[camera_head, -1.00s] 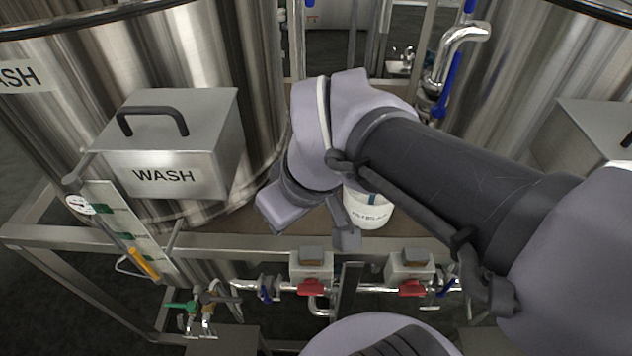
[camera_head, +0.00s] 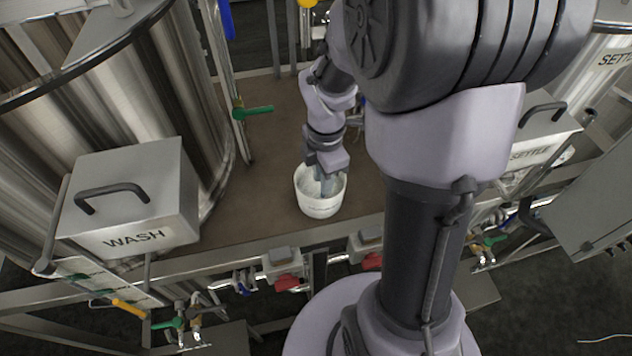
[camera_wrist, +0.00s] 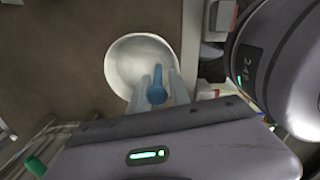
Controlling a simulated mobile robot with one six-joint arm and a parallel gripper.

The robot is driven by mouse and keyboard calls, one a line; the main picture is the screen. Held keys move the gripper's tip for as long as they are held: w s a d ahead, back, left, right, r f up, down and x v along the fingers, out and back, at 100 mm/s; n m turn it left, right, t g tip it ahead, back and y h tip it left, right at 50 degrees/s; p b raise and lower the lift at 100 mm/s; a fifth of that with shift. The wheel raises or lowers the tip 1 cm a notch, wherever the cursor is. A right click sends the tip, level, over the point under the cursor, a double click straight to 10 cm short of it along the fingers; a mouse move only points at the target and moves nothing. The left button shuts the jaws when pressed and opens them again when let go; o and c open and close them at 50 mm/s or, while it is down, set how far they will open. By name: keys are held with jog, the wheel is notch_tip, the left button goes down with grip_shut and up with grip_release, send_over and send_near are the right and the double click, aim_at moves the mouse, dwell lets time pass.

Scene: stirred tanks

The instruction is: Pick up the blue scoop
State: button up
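The blue scoop (camera_wrist: 157,94) shows in the wrist view inside a white bucket (camera_wrist: 118,62), its rounded handle end toward the camera. My gripper (camera_wrist: 158,90) reaches down at the bucket, with one finger on each side of the scoop's handle. The fingers look apart, with a gap on either side of the handle; contact is not visible. In the head view my gripper (camera_head: 328,184) is at the mouth of the white bucket (camera_head: 319,207), fingers partly below its rim. The scoop cannot be made out there.
The bucket stands on a brown deck (camera_head: 262,190) near its front metal rail. A steel box marked WASH (camera_head: 135,200) and a large tank stand left, a SETTLE box (camera_head: 545,150) right. Red-handled valves (camera_head: 287,283) line the front. The deck left of the bucket is clear.

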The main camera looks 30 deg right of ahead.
jog(key=f, duration=0.2)
jog(key=f+b, duration=0.1)
jog(key=f, duration=0.1)
jog(key=shift+w+d+f, duration=0.2)
jog(key=shift+r, duration=0.1)
grip_shut()
jog(key=shift+r, duration=0.1)
notch_tip(320, 180, up, 10)
jog(key=p, duration=0.3)
